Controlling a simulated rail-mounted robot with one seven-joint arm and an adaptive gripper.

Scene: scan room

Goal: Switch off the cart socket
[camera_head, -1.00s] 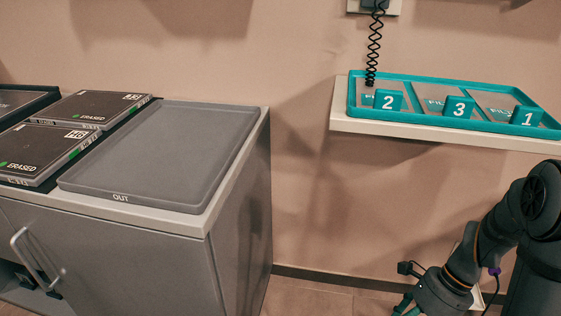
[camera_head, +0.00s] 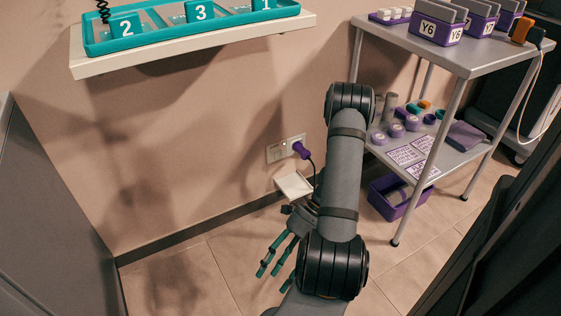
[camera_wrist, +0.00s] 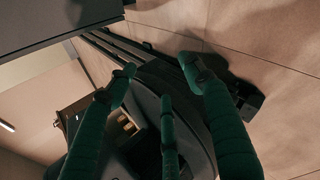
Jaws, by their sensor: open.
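A wall socket plate (camera_head: 287,148) is low on the pink wall, left of the cart. A purple plug (camera_head: 300,150) sits in its right part, with a dark cord hanging down. A small light spot shows on the plate beside the plug; the switch itself is too small to make out. My gripper (camera_head: 275,262) hangs below and left of the socket, apart from it, with its green fingers spread, open and empty. In the wrist view the open fingers (camera_wrist: 160,95) point away from the socket, which is not seen there.
A small white ledge (camera_head: 294,185) juts out just below the socket. The metal cart (camera_head: 445,45) with purple bins stands at the right, a purple crate (camera_head: 392,200) under it. A shelf (camera_head: 200,42) with a teal tray is above left. Floor at lower left is clear.

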